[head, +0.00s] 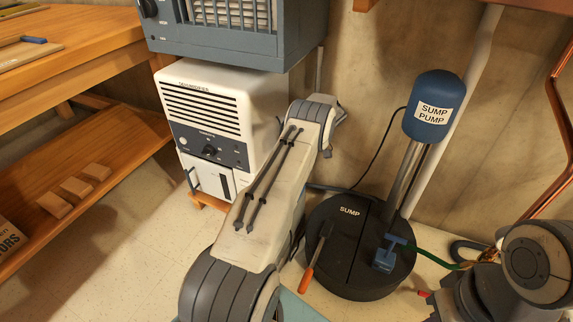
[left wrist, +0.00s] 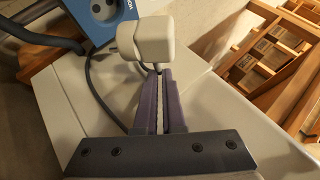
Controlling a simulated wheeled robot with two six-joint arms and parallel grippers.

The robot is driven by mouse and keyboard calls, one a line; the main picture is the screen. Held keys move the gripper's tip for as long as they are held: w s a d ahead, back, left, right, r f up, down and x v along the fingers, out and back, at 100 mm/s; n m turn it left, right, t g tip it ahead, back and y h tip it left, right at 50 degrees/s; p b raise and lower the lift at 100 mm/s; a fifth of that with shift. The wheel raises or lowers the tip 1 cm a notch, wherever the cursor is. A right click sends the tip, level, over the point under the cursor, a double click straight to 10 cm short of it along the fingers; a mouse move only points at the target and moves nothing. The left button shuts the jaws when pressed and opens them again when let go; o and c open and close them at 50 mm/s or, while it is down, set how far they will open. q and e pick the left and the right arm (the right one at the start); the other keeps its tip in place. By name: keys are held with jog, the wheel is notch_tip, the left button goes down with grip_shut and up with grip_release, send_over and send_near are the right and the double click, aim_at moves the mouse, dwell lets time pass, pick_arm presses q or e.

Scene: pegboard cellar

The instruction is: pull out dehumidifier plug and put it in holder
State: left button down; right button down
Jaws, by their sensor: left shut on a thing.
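The white dehumidifier (head: 262,100) stands against the wall with vents and a dark control strip on its front. In the left wrist view, my left gripper (left wrist: 159,76) is shut at the base of a white plug (left wrist: 148,40), whose blocky body stands out beyond the fingertips. A blue socket unit (left wrist: 103,12) with a bare round outlet face is just beyond it to the upper left, apart from the plug as far as I can see. A dark cord (left wrist: 95,85) loops beside the fingers. My forearm hides this gripper in the head view. No plug holder is clearly identifiable.
A blue-grey heater (head: 235,25) sits above the dehumidifier. The blue sump pump (head: 434,105) rises behind. A wooden bench (head: 85,60) stands left.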

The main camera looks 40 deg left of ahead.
pick_arm(q)
jog(key=shift+f, duration=0.1)
jog(key=shift+s+f+b, duration=0.2)
jog(key=shift+f, duration=0.45)
jog(key=shift+s+f+b, duration=0.15)
jog(key=shift+f, duration=0.45)
jog(key=shift+n+h+b, duration=0.3)
jog(key=shift+n+b, duration=0.3)
jog(key=shift+b, duration=0.4)
jog(key=shift+g+b, duration=0.3)
jog(key=shift+n+h+b, duration=0.5)
jog(key=shift+b, duration=0.15)
dwell(0.7)
jog(key=shift+n+g+h+b, duration=0.3)
jog(key=shift+n+b, duration=0.2)
jog(key=shift+b, duration=0.15)
